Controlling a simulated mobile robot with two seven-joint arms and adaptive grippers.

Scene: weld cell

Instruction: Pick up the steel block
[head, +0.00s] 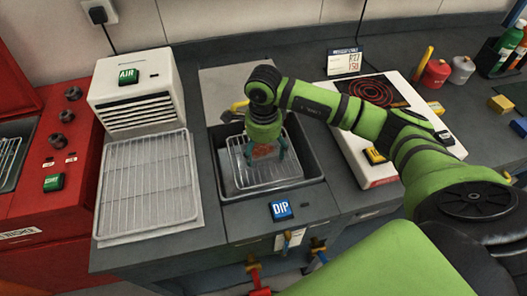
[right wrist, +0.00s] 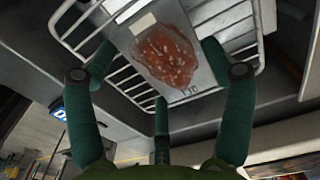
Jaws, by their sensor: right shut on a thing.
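The steel block (right wrist: 165,55) is grey with a rough red-brown patch on its face and small dark marks near one edge. The fingers hide part of the block. I cannot tell whether the block touches the rack. My left gripper is not in view.
The dark dip tank (head: 228,186) has raised walls around the rack, with a blue DIP button (head: 281,210) in front. An empty wire rack (head: 148,190) lies to the left, before the white AIR unit (head: 137,88). A hotplate (head: 373,92) stands to the right.

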